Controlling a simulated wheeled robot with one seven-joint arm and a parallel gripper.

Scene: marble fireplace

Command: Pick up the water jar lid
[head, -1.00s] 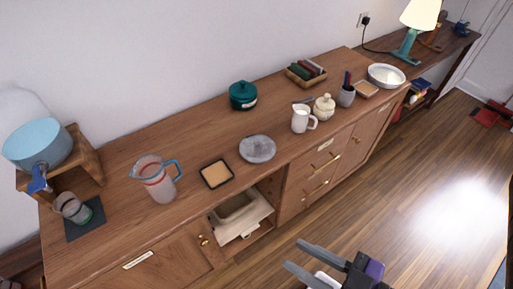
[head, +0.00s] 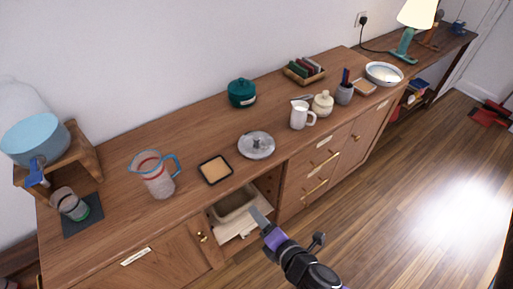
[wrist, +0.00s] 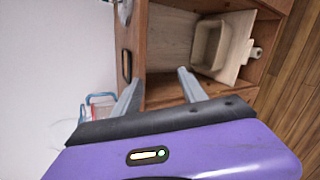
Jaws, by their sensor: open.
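A round grey lid with a knob on top (head: 257,145), which looks like the water jar lid, lies flat on the wooden counter. The light-blue water jar (head: 32,143) with a dark blue tap stands on a wooden stand at the far left. My gripper (head: 259,216) is open in front of the cabinet, lower than the counter top and apart from the lid. In the wrist view its two grey fingers (wrist: 160,92) are spread with nothing between them.
An open compartment holds a beige bin (head: 234,204) near my gripper. On the counter are a cork tray (head: 215,170), a pitcher (head: 155,177), a teal pot (head: 242,93), a white jug (head: 300,116) and a cream jar (head: 322,104). Free counter lies behind the lid.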

